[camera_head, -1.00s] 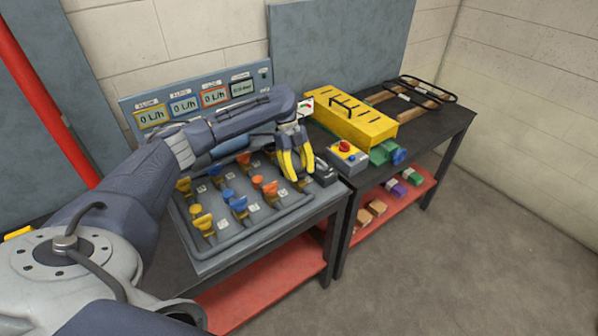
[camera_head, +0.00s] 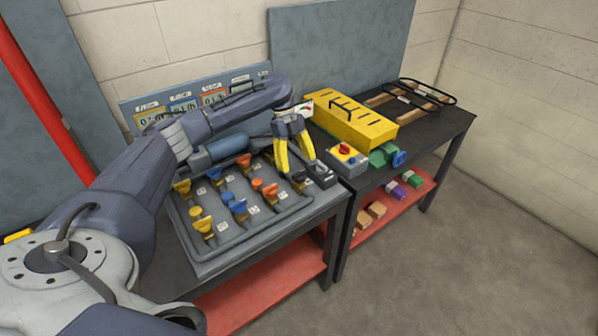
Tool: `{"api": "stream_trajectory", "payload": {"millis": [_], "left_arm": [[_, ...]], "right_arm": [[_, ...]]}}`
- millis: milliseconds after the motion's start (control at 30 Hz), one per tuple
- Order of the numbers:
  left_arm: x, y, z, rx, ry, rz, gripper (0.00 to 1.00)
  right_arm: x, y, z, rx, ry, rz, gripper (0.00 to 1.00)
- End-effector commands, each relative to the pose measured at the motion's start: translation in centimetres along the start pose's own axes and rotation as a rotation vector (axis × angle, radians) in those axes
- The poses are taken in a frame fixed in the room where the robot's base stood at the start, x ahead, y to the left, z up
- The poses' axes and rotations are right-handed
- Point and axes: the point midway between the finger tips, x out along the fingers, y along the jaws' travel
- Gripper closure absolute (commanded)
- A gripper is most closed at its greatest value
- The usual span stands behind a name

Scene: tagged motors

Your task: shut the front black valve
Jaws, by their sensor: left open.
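The valve panel (camera_head: 262,225) lies on the near table, with yellow, blue, orange and black valves in rows. The front black valve (camera_head: 321,178) is at the panel's right end, a dark handle beside a brass-coloured part. My left gripper (camera_head: 297,163) has yellow fingers spread apart and empty. It hangs just above and to the left of the black valve; whether a finger touches it I cannot tell. Any black valve further back is hidden by the gripper and arm. My right gripper is not in view.
A row of flow displays (camera_head: 183,107) stands behind the panel, partly covered by my left arm. To the right are a grey box with a red knob (camera_head: 344,149), a yellow case (camera_head: 350,122) and a green-and-blue motor part (camera_head: 384,155). The floor at right is clear.

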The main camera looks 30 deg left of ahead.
Motion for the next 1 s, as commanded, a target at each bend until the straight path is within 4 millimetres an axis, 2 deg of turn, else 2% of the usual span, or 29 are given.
{"api": "stream_trajectory", "payload": {"millis": [33,200,400,633,1000], "left_arm": [[-1.1,-0.1,0.0,0.0,-0.002,-0.003,0.29],[-3.8,-0.1,0.0,0.001,-0.002,-0.002,0.29],[-6.2,-0.1,-0.1,0.001,0.001,-0.001,0.29],[-7.3,0.0,-0.1,0.001,0.001,0.001,0.29],[-7.4,0.0,-0.1,0.001,0.002,0.0,0.29]], "right_arm": [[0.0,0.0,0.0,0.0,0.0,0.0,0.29],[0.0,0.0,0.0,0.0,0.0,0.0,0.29],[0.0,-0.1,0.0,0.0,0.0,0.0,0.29],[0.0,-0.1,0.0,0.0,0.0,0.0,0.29],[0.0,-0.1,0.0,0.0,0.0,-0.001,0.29]]}}
